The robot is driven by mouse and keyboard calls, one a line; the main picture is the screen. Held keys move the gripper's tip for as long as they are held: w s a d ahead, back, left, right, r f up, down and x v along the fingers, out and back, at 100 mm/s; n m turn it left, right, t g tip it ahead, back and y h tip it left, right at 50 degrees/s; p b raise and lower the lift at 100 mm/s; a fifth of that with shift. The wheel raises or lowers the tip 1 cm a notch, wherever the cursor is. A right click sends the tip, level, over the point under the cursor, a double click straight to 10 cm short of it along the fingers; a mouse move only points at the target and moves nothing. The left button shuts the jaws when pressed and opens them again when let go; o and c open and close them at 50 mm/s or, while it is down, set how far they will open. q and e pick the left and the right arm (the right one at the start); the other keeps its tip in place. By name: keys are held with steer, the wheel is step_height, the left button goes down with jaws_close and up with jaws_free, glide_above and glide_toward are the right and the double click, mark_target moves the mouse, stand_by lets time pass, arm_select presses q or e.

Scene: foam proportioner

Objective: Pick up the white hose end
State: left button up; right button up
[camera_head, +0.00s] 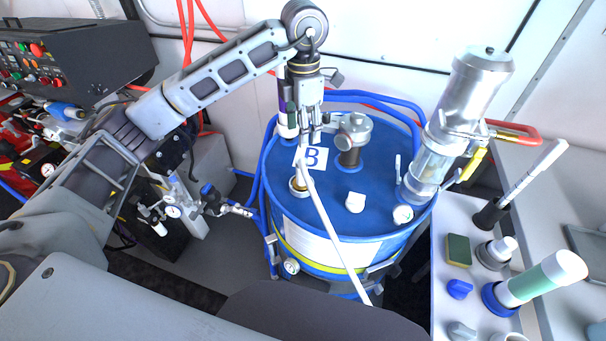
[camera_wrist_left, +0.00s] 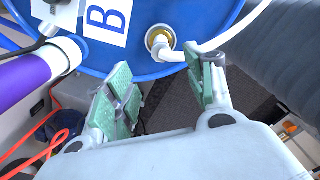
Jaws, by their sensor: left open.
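The white hose (camera_head: 328,225) runs from beside the "B" label down across the front of the blue drum (camera_head: 380,225). In the left wrist view the white hose (camera_wrist_left: 222,40) bends at its white end (camera_wrist_left: 165,50), which sits at a brass-coloured port (camera_wrist_left: 158,38) in the drum top. My left gripper (camera_head: 309,135) is above the drum, near the hose end. Its green-padded fingers (camera_wrist_left: 160,80) are apart with nothing between them, and the hose end lies just beyond the tips. I cannot tell from the head view whether a finger touches the hose. My right gripper is not in view.
A metal cap (camera_head: 353,130) stands on the drum close to my left gripper. A clear cylinder with a metal top (camera_head: 480,75) rises at the drum's right. A purple tube (camera_wrist_left: 22,80) is left of the fingers. A grey side shelf (camera_head: 450,215) holds several bottles and a sponge.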

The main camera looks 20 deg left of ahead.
mark_target(302, 161)
arm_select(q)
steer(key=shift+s+f+p, duration=0.1)
steer(key=shift+f+p, duration=0.55)
steer(key=shift+f, duration=3.65)
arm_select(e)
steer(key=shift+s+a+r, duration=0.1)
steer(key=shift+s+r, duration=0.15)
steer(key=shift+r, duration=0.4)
arm_select(q)
steer(key=shift+s+a+f+p, duration=0.15)
steer(key=shift+f+p, duration=0.5)
steer(key=shift+f, duration=1.95)
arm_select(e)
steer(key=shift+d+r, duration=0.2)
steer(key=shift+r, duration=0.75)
